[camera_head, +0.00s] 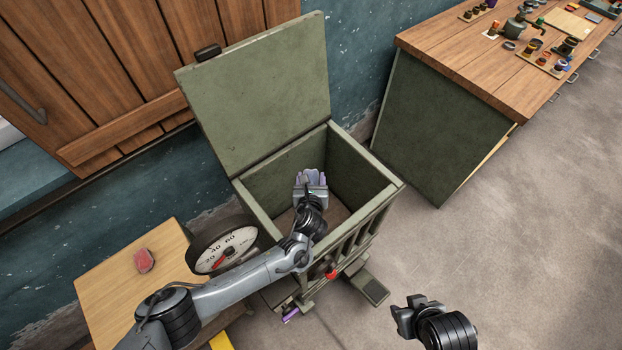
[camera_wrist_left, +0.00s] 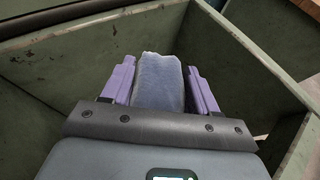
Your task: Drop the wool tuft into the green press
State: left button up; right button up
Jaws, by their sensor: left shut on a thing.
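The green press (camera_head: 260,212) stands in the middle of the head view with its lid (camera_head: 257,92) raised against the wall. My left gripper (camera_head: 311,180) is over the open top of the press, within its walls as seen from above. It is shut on a blue-grey piece, which I take to be the wool tuft (camera_wrist_left: 160,82), seen between the two purple fingers in the left wrist view. How far it is above the press floor is hard to tell. My right gripper (camera_head: 408,313) is at the lower right over bare floor; its fingers are not clear.
A small wooden table (camera_head: 110,292) at the left holds a pinkish-red lump (camera_head: 144,260). A dial scale (camera_head: 226,250) stands between it and the press. A workbench (camera_head: 470,62) with small items is at the upper right. The floor at the right is clear.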

pick_arm(q)
jog(key=o, duration=1.1)
jog(key=shift+p+v, duration=1.5)
jog(key=shift+v, duration=3.85)
jog(key=shift+r, duration=0.1)
